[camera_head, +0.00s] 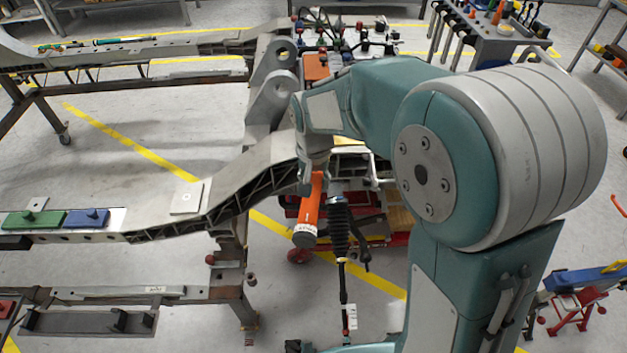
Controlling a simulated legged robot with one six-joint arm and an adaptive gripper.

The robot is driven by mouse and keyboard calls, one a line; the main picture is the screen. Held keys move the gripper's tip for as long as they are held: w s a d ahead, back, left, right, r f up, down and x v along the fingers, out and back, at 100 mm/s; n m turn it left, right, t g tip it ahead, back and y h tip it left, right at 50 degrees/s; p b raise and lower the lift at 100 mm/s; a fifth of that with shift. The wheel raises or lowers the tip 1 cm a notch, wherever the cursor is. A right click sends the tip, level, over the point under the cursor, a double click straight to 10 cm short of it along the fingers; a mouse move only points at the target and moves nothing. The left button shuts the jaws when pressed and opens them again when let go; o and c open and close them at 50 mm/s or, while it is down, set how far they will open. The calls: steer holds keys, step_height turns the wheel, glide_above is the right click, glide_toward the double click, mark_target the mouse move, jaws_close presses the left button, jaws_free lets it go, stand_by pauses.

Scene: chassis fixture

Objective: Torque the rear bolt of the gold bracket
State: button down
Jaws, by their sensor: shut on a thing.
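My gripper (316,168) is at the end of my teal arm, just right of the grey chassis rail (240,180). It is shut on an orange cylindrical tool (311,205), which hangs down with its grey end lowest. My wrist hides most of the fingers. The tool is apart from the green bracket (34,220) and the blue bracket (87,217) on the rail's left part. I cannot make out a gold bracket or its rear bolt; my arm covers part of the scene.
A silver plate (187,197) lies on the rail. A black coiled spring strut (339,230) stands close right of the tool. A red cart (376,241) is behind it. A tool trolley (485,45) stands at the back right. Bare floor (120,150) lies between the rails.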

steer(key=shift+r, duration=0.35)
steer(key=shift+r, duration=2.4)
steer(key=shift+s, duration=0.1)
